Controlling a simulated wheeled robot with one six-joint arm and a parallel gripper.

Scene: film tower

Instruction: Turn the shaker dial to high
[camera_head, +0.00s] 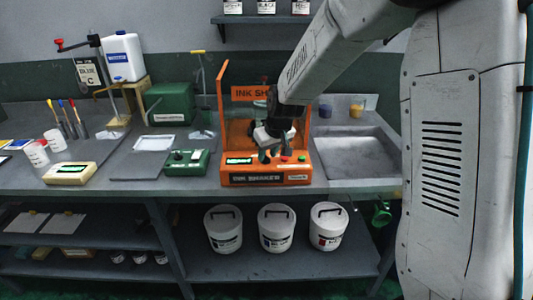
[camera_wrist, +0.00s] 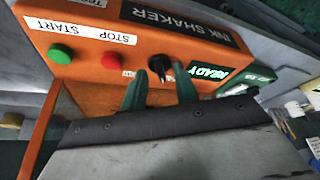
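The orange ink shaker (camera_head: 225,120) stands on the bench with a low control panel at its front. In the wrist view, which is upside down, the panel (camera_wrist: 95,20) carries a black dial (camera_wrist: 159,64), a red STOP button (camera_wrist: 110,61), a green START button (camera_wrist: 60,54) and a lit READY display (camera_wrist: 208,77). My gripper (camera_head: 272,155) is just above the panel. In the wrist view its two green fingers are apart, with the dial showing between their tips. I cannot tell whether they touch it. The dial's setting is not readable.
A green device (camera_head: 186,162) and a green box (camera_head: 171,104) stand left of the shaker. A sink (camera_head: 352,155) is at its right. White buckets (camera_head: 276,227) stand on the shelf below. My arm covers part of the shaker in the head view.

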